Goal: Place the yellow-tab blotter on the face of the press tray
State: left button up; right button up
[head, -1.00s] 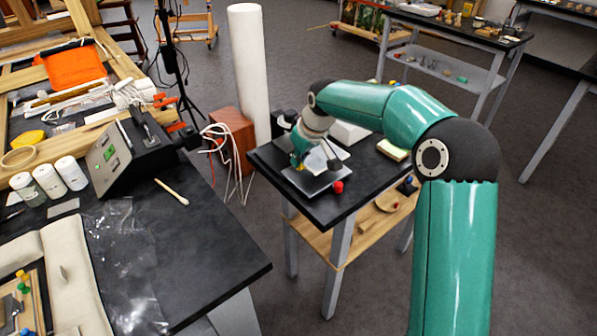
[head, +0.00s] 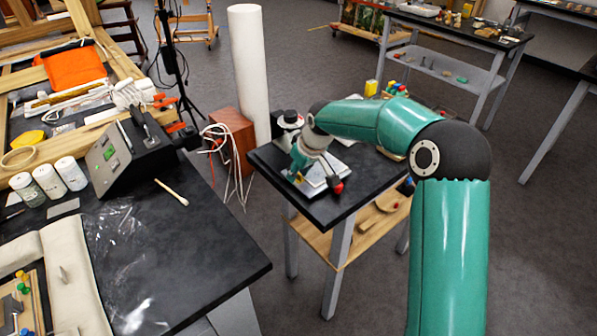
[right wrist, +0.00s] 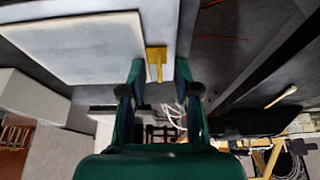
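The blotter is a pale flat sheet with a yellow tab. In the right wrist view the sheet (right wrist: 85,45) fills the upper left, and the tab (right wrist: 156,62) stands at its right edge. My right gripper (right wrist: 160,65) has its two fingers apart, one on each side of the tab, with gaps showing. In the head view this gripper (head: 299,174) is low over the small black table. The blotter (head: 322,172) appears to lie on the grey press tray (head: 311,189), beside a red knob (head: 337,187). Contact is hard to tell. My left gripper is not in view.
The small black table (head: 330,212) has a free front edge. A white column (head: 249,75) and a brown box (head: 231,140) with loose cables stand to its left. A larger black bench (head: 215,235) with jars and a wooden swab is at the left.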

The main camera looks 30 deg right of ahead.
jog(key=shift+r, duration=0.1)
jog(key=v, duration=1.2)
dwell(0.4)
